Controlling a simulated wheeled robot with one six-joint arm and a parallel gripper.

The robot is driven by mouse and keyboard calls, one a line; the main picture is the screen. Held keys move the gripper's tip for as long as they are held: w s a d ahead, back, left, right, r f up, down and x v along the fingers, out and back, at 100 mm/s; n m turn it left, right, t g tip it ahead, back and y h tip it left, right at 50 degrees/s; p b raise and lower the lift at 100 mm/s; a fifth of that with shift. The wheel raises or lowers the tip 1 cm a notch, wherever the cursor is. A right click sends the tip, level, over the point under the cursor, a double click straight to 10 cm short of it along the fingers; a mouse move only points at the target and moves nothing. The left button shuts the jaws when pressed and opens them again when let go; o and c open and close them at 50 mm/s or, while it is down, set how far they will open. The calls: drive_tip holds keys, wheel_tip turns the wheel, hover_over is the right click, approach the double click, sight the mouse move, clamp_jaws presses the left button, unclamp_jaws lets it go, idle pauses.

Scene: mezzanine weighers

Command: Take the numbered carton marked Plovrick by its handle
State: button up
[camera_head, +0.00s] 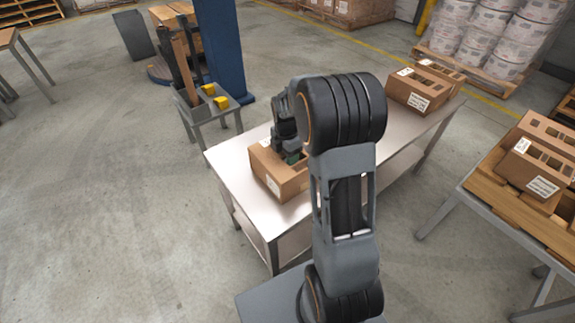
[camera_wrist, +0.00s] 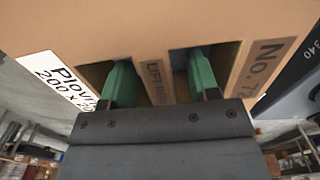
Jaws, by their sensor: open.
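The carton marked "Plovr…" (camera_head: 288,184) is brown cardboard and stands on the near left part of the steel table (camera_head: 232,163). It also fills the upper wrist view (camera_wrist: 160,22), with the cut-off white label at left and "No. 7…" at right. Its handle is a strip printed "LIFT HERE" (camera_wrist: 157,82) between two dark openings. My gripper (camera_wrist: 160,70) is open, with one green finger in each opening, either side of the strip. A gap shows between each finger and the strip. The fingertips are hidden inside the carton. In the head view my arm partly covers the carton.
Two more cartons (camera_head: 418,90) stand at the table's far end. Others (camera_head: 535,165) sit on a wooden-topped stand at right. A small grey stand with yellow items (camera_head: 215,98) and a blue column (camera_head: 220,45) are behind. The floor at left is open.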

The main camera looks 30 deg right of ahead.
drive_tip(key=shift+f, duration=0.5)
drive_tip(key=shift+c, duration=0.3)
clamp_jaws()
